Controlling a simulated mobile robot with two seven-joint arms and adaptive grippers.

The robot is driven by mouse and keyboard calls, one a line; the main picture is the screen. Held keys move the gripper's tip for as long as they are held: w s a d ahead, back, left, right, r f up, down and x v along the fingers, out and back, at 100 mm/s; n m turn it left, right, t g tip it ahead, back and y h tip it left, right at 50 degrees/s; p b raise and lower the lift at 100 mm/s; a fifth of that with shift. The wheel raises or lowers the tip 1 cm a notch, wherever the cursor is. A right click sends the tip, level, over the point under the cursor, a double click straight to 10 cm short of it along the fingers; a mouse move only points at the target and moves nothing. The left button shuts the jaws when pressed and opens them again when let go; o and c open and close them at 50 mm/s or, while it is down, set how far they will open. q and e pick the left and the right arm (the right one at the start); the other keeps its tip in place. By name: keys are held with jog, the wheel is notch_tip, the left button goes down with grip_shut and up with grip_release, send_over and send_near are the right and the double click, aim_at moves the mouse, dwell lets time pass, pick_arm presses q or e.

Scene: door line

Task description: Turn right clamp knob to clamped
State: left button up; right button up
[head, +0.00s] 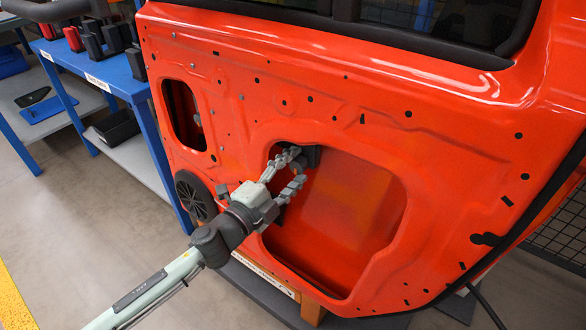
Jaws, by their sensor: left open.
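The red door panel (440,170) fills most of the head view. My left gripper (295,167) reaches in from the lower left to the left edge of the large opening in the panel. Its two fingers are apart, one above the other, with red surface showing between them. A small dark block (312,157) sits at the upper left of that opening, right by the upper fingertip. It may be the right clamp; I cannot tell whether they touch. I cannot make out a knob or its setting. My right gripper is not in view.
A smaller opening (182,115) and a round black speaker (195,196) are on the panel's left side. A blue workbench (100,68) with black and red items stands behind at left. Floor (75,215) is clear at lower left. Black trim (400,48) runs along the panel's top.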

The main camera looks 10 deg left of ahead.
pick_arm(q)
jog(key=v, duration=1.2)
jog(key=a+f+n+g+y, duration=0.4)
jog(key=a+f+n+y, duration=0.5)
jog(key=a+f+n, duration=0.4)
jog(key=s+d+f+n+g, duration=0.1)
jog(key=s+f+n+g, duration=0.1)
jog(key=s+f+g, duration=0.2)
jog(key=s+d+f+n+g, duration=0.2)
jog(key=s+f+g, duration=0.3)
jog(key=s+f, duration=0.6)
jog(key=shift+f+n+h, duration=0.2)
jog(key=shift+n+h, duration=0.2)
jog(key=shift+n, duration=0.1)
